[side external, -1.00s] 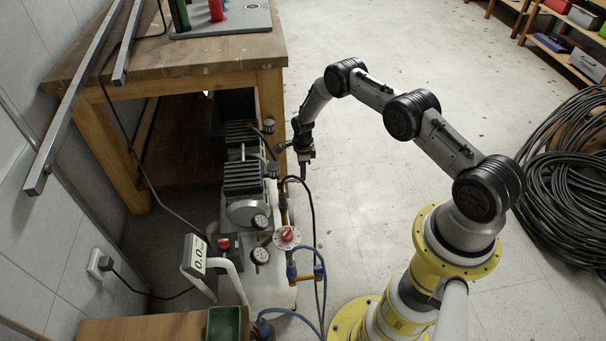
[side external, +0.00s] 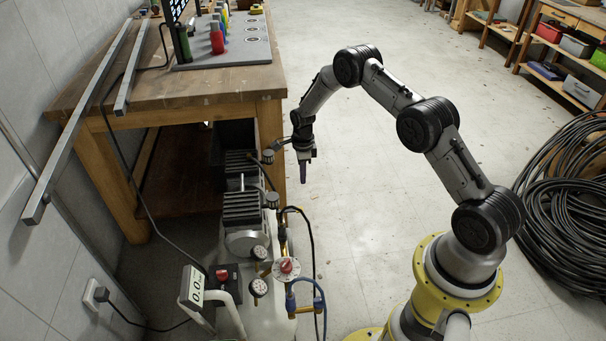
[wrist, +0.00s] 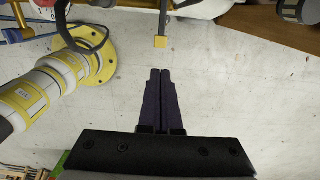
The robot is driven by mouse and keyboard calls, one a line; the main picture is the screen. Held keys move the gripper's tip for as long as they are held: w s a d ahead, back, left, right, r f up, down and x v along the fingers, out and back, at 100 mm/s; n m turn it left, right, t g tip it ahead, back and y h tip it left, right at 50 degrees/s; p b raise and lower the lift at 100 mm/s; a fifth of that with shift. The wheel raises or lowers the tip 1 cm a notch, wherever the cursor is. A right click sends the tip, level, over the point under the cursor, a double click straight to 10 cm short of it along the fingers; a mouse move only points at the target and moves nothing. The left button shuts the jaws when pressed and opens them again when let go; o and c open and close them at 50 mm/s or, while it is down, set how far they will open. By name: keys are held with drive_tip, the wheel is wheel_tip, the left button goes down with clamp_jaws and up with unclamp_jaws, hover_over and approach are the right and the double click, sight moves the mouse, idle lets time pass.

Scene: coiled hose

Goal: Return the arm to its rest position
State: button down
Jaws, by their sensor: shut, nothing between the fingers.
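My gripper (side external: 303,179) points down in the side external view, above the pale floor (side external: 390,215) and just right of the workbench's front leg. In the wrist view its two dark fingers (wrist: 161,73) lie together, shut, with nothing between them. My arm arches from its yellow base at the lower right up and over to the left. The gripper is apart from the compressor (side external: 243,215) and its gauges, which stand to its lower left.
A wooden workbench (side external: 180,98) with bottles on a grey board stands at the back left. A coiled black hose (side external: 565,195) lies at the right. Shelves (side external: 560,75) with boxes stand at the back right. The floor between is open.

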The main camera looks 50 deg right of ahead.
drive_tip(key=shift+r, duration=0.4)
